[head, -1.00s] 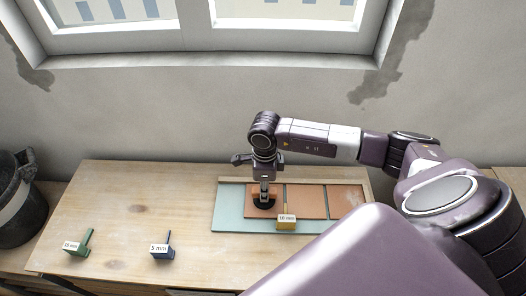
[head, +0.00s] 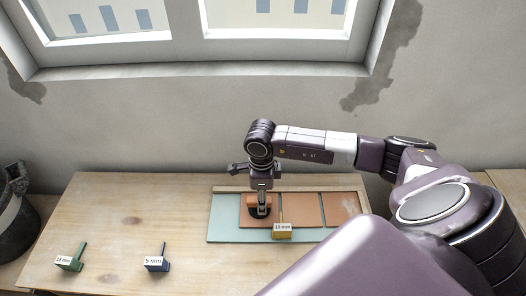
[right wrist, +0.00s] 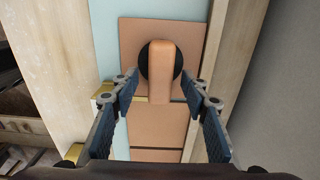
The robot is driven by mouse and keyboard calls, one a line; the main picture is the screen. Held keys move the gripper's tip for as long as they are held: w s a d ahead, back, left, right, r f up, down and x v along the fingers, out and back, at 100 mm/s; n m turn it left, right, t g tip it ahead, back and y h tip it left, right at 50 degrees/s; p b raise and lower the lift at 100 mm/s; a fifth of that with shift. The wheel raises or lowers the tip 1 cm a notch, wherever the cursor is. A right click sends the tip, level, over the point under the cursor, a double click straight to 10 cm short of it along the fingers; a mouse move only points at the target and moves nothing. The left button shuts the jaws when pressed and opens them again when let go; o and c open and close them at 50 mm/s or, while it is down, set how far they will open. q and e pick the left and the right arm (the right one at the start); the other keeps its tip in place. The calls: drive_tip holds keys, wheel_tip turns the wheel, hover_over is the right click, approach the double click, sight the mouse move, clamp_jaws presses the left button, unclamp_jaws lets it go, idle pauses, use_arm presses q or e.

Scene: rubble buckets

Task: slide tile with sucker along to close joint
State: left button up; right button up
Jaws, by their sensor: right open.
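The sucker, an orange handle (head: 258,201) on a black disc, sits on the leftmost terracotta tile (head: 245,221). It also shows in the right wrist view (right wrist: 162,70). My right gripper (head: 262,200) is over the sucker. In the right wrist view its fingers (right wrist: 160,85) are spread on either side of the handle, with gaps showing. A yellow spacer marked 10 mm (head: 282,232) stands at the joint between the left tile and the middle tile (head: 305,207). My left gripper is not in view.
The tiles lie on a pale green board (head: 224,222) with a wooden strip (head: 228,190) behind. A green spacer (head: 70,263) and a blue 5 mm spacer (head: 157,263) stand on the bare left of the bench. A dark bucket (head: 15,215) is at far left.

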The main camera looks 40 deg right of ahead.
wheel_tip(320, 180, up, 12)
drive_tip(key=shift+d+f, duration=0.2)
idle(0.5)
